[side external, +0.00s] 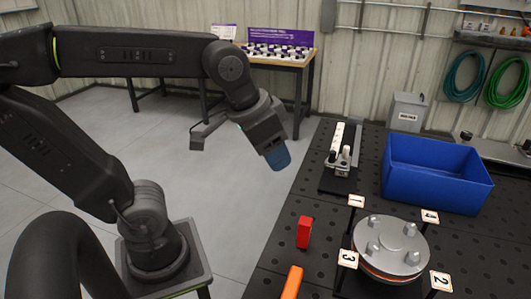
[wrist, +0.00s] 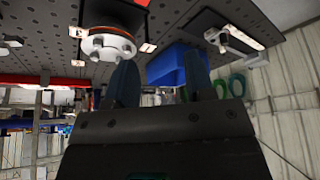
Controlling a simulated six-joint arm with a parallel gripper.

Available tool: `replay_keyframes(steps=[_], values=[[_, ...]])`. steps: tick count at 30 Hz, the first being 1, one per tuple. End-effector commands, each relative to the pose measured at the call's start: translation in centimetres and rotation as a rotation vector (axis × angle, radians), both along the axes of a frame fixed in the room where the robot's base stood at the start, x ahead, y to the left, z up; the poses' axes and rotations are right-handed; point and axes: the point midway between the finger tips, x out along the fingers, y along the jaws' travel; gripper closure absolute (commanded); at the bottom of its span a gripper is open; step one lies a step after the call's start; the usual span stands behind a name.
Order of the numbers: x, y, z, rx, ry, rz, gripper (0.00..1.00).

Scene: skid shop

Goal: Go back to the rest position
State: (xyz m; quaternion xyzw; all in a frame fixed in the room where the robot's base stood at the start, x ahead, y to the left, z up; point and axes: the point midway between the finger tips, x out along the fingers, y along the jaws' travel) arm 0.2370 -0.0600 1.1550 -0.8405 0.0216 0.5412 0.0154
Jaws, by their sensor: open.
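My gripper (side external: 278,158) hangs in the air at the left of the dark perforated table (side external: 285,240), its blue fingertips pointing down. In the wrist view, the two fingers of my gripper (wrist: 161,78) stand apart, with nothing held between them. The round grey flange (side external: 391,245) with several raised studs sits on the table, with numbered tags around it. It also shows as a white-edged disc in the wrist view (wrist: 108,45).
A blue bin (side external: 435,180) stands on the table behind the flange. A metal fixture (side external: 343,158) is left of it. A red block (side external: 304,232) and an orange bar (side external: 291,283) are near the left edge. Open floor (side external: 215,180) lies left of the table.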

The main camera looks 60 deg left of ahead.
Motion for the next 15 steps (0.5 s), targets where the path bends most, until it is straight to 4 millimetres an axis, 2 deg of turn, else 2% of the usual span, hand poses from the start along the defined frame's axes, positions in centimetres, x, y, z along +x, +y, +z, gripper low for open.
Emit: replay_keyframes(steps=[5,15], values=[[-0.91,0.32,-0.74,-0.002,-0.018,0.014,0.51],[-1.04,0.37,-0.88,-0.002,-0.020,0.016,0.51]])
